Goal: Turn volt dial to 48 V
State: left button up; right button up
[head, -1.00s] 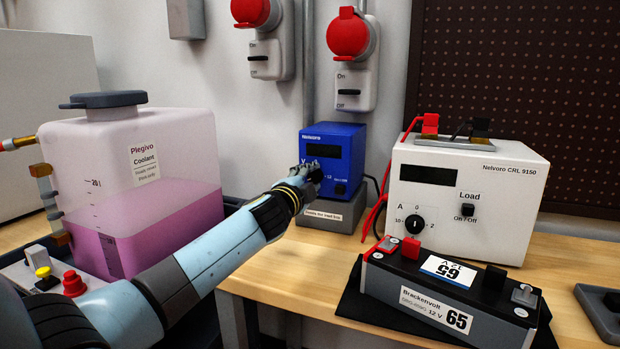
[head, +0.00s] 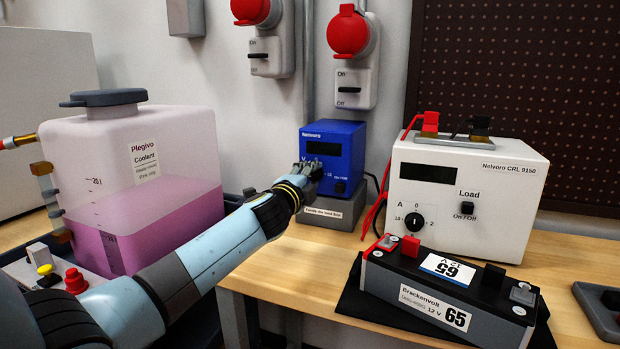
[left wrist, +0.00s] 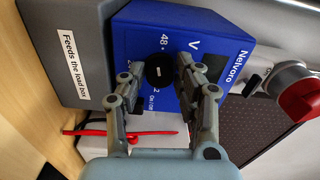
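The blue Nelvoro supply box (head: 346,138) stands at the back of the bench, with a dark display on its front. My left gripper (head: 311,172) is at its front face and hides the dial in the head view. In the left wrist view the black volt dial (left wrist: 158,70) sits between the two fingertips of my left gripper (left wrist: 160,68). The fingers are apart, with a narrow gap seeming to show on each side. The labels 48 and 12 are on opposite sides of the dial. Which one its pale mark points to is unclear. My right gripper is not in view.
The blue box sits on a grey block labelled "Feeds the load box" (head: 325,212). A white load box (head: 510,200) and a Brackenvolt battery (head: 430,303) stand to the right. A pink coolant tank (head: 190,140) is left of my arm.

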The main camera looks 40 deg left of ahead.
pick_arm(q)
jog(key=o, duration=0.4)
jog(key=v, duration=1.2)
jog(key=shift+d, duration=0.1)
